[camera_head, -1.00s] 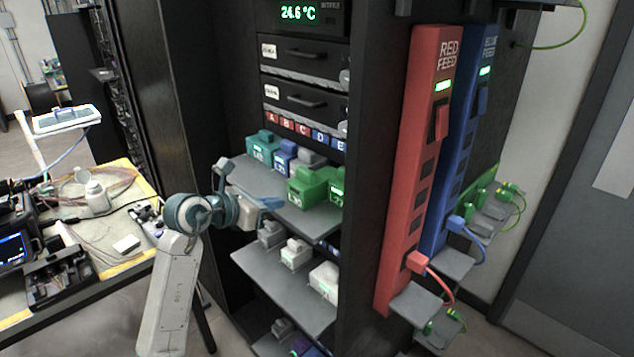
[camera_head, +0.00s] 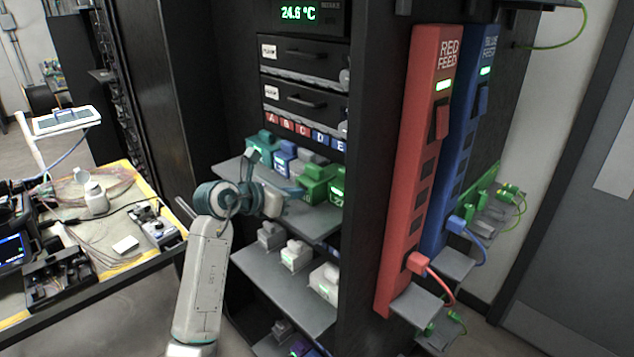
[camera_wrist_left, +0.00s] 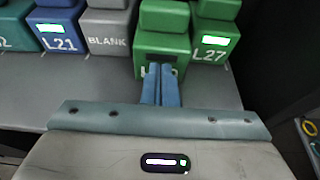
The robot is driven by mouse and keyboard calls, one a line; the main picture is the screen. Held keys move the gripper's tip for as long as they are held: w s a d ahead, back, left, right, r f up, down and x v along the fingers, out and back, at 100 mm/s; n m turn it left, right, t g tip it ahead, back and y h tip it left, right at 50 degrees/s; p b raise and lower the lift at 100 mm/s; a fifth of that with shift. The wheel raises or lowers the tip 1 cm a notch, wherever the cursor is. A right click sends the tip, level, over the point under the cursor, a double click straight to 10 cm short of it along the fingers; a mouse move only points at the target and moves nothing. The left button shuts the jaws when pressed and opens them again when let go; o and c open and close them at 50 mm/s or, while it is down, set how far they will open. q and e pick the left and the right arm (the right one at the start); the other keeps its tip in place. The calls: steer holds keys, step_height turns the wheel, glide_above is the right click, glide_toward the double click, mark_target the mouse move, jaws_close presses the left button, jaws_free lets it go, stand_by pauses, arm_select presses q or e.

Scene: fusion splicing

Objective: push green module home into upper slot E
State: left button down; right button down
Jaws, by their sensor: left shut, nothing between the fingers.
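The green module (camera_head: 316,183) sits on the upper shelf among other modules, below the lettered slot labels. In the left wrist view the green module (camera_wrist_left: 163,42) stands upright between the grey BLANK module and the green L27 module. Its front sits nearer me than the BLANK module's front. My left gripper (camera_head: 297,191) is at its front. In the left wrist view the shut blue fingers (camera_wrist_left: 161,84) are empty, point at the lower front face and cover most of its label. They look against the face, but contact is not certain. My right gripper is not seen.
The green L27 module (camera_wrist_left: 215,42) is close on the right, the grey BLANK module (camera_wrist_left: 108,30) and blue L21 module (camera_wrist_left: 59,30) on the left. A lower shelf (camera_head: 285,290) holds grey modules. The red feed strip (camera_head: 415,170) stands right of the rack post.

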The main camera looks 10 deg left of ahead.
mark_target(306, 201)
arm_select(q)
steer(key=shift+w+d, duration=1.25)
steer(key=shift+w, duration=0.3)
steer(key=shift+s+a+p, duration=0.1)
steer(key=shift+s+a, duration=0.75)
steer(key=shift+s, duration=0.2)
steer(key=shift+s+a+p, duration=0.15)
steer(key=shift+s+a, duration=0.7)
steer(key=shift+s, duration=0.25)
steer(key=shift+s+a+p, duration=0.1)
steer(key=shift+s+a, duration=0.75)
steer(key=shift+s, duration=0.2)
